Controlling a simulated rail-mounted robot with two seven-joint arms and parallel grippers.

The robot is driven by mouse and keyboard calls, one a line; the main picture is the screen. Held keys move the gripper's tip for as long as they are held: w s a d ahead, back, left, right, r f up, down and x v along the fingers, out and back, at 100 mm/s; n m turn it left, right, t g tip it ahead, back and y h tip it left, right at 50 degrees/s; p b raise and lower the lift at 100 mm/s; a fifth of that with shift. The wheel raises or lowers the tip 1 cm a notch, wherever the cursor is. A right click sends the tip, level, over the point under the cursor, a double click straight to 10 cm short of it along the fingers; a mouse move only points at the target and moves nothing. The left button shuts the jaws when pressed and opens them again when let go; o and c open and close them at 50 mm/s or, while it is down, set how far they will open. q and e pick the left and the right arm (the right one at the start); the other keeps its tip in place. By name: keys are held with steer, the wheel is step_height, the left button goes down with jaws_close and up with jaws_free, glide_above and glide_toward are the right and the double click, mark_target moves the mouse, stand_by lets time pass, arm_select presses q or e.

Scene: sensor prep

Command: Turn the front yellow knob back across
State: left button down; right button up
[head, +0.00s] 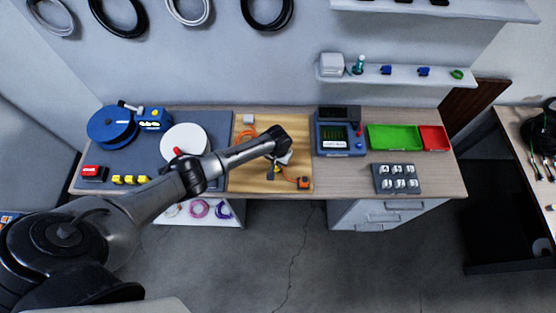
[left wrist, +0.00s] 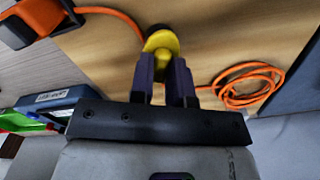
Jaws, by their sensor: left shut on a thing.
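The yellow knob (left wrist: 161,44) sits at the top middle of the left wrist view, above the wooden board (left wrist: 225,35). My left gripper (left wrist: 163,68) has its two dark fingers on either side of the knob's raised grip and is shut on it. In the head view my left gripper (head: 276,170) is low over the wooden board (head: 245,180). The wrist hides most of the knob there, so I cannot tell its exact angle. My right gripper is not in view.
An orange cable (left wrist: 121,18) runs from an orange block (left wrist: 22,22) towards the knob. A coiled orange cable (left wrist: 248,88) lies on the other side. A blue tester (head: 335,135), a green tray (head: 393,137) and a grey block (head: 396,179) stand to the right.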

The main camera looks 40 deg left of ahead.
arm_select(q)
steer(key=m, duration=0.3)
steer(key=shift+m, duration=0.4)
steer(key=m, duration=0.3)
steer(key=shift+m+p, duration=0.3)
steer(key=m, duration=0.3)
steer(key=shift+m, duration=1.2)
steer(key=c, duration=1.1)
jaws_free()
